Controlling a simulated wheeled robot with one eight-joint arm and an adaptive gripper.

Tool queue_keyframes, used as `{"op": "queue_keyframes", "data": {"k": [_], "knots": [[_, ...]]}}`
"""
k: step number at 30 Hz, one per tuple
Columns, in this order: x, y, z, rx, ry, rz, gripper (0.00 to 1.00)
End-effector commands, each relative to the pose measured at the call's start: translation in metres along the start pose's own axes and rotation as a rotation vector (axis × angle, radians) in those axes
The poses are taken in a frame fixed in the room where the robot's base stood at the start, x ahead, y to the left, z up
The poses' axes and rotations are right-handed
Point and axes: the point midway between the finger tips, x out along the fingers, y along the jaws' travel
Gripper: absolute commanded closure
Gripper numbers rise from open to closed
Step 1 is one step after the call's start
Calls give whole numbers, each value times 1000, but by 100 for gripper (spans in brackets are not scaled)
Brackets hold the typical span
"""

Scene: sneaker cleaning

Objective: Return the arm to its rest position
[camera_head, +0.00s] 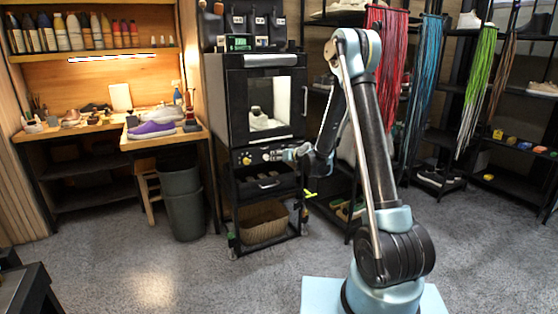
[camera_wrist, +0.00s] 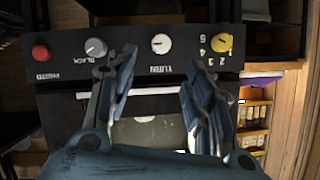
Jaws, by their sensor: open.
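My arm (camera_head: 378,140) rises in the right half of the head view and folds over, with its lower part hanging toward the black cabinet. My gripper (camera_head: 292,153) is small there, in front of or beside the cabinet's control panel (camera_head: 262,155). In the wrist view my gripper (camera_wrist: 158,66) is open, with two blue-grey fingers spread and nothing between them. That view is upside down and shows the panel with a red button (camera_wrist: 40,52), a grey knob (camera_wrist: 96,47), a white knob (camera_wrist: 161,44) and a yellow knob (camera_wrist: 221,42). Whether a finger touches the panel I cannot tell.
The black cabinet (camera_head: 232,105) has a closed windowed door with a white shoe (camera_head: 258,118) inside. A wicker basket (camera_head: 264,223) stands below. A workbench with purple shoes (camera_head: 152,130) and a grey bin (camera_head: 182,200) are left. Laces (camera_head: 387,70) hang behind my arm.

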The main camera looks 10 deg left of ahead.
Motion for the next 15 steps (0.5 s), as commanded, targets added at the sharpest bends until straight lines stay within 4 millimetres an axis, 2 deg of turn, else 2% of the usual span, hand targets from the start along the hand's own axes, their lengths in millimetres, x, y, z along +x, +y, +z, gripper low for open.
{"op": "queue_keyframes", "data": {"k": [8,11,15], "knots": [[-7,0,-3,1,-11,3,53],[-23,1,-9,1,-33,10,53],[-56,1,-18,2,-83,24,53]]}}
